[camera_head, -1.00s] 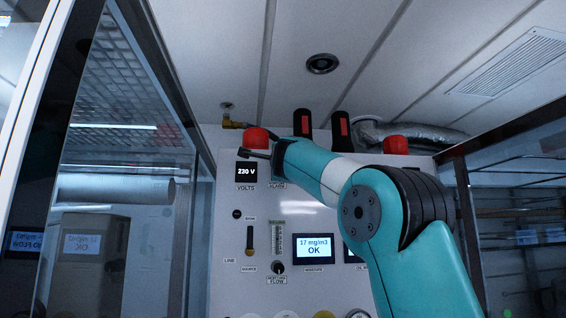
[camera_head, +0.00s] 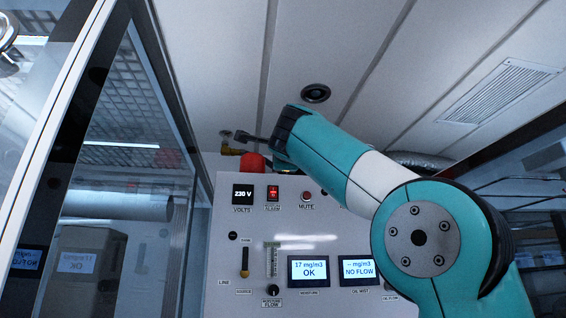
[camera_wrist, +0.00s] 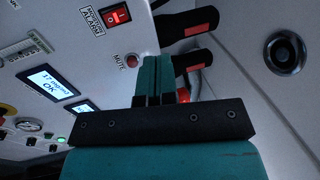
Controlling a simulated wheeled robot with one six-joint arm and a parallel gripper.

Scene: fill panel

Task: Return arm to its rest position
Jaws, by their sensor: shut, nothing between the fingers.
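My teal arm reaches up and left across the right half of the head view, raised above the panel (camera_head: 240,255). The panel's red alarm switch (camera_wrist: 115,15) and mute button (camera_wrist: 132,60) lie up and left of the fingers there. My arm hides the panel's upper right part in the head view.
The moisture display (camera_head: 309,270) reads OK and the oil mist display (camera_head: 358,270) reads NO FLOW. A glass-sided frame (camera_head: 180,100) stands at left. Black handles with red inserts (camera_wrist: 190,60) stand near the fingers in the wrist view. A ceiling vent (camera_head: 507,90) is at upper right.

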